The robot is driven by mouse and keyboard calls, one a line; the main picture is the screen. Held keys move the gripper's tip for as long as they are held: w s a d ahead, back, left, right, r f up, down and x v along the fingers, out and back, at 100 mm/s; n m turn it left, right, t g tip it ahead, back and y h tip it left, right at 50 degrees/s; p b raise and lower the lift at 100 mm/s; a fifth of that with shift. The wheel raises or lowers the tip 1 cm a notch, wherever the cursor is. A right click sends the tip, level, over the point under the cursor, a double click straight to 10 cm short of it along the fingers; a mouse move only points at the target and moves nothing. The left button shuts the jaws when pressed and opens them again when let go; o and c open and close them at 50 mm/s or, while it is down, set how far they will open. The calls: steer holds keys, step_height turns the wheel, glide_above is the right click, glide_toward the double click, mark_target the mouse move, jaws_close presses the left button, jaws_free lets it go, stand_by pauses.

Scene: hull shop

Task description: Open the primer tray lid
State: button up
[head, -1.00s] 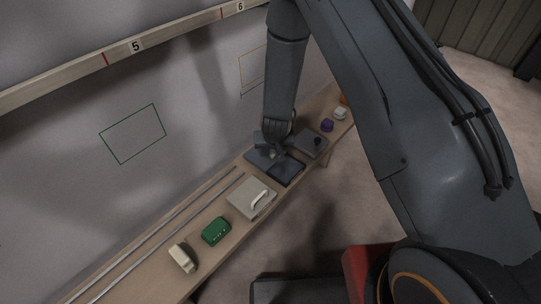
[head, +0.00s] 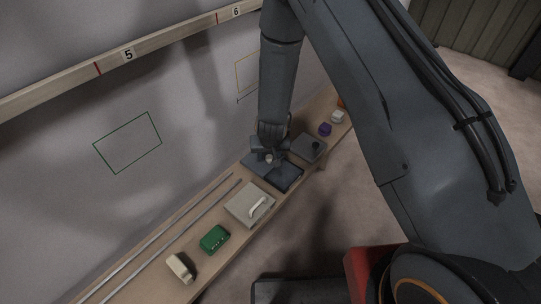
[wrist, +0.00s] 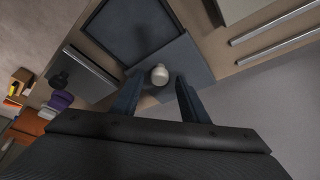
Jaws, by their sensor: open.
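A dark square tray (wrist: 128,32) sits on the bench; it also shows in the head view (head: 288,177). A dark grey flat lid (wrist: 184,59) lies at its wall-side end, leaving a dark recessed area beside it uncovered. The lid carries a round pale knob (wrist: 160,75), also visible in the head view (head: 268,158). My gripper (wrist: 158,79) is open over the lid, one finger on each side of the knob with visible gaps. In the head view, my gripper (head: 264,151) partly hides the lid. I cannot tell how far the fingertips are above it.
A grey box with a dark knob (head: 308,146) stands beside the tray, with a purple item (head: 325,129) beyond. On the other side are a pale case with a handle (head: 244,207), a green box (head: 214,239), a cream block (head: 180,268) and two rods (head: 175,233) near the wall.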

steer(key=v, duration=0.7)
steer(key=shift+r+b, duration=0.2)
steer(key=shift+b, duration=0.15)
steer(key=s+d+r+g, duration=0.1)
steer(key=s+d+r, duration=0.7)
steer(key=s+r, duration=0.2)
steer(key=s+d+r+g, duration=0.2)
steer(key=s+d+r, duration=0.7)
steer(key=r, duration=0.3)
steer(key=shift+s+m, duration=0.3)
steer(key=shift+s, duration=0.5)
steer(key=shift+a, duration=0.1)
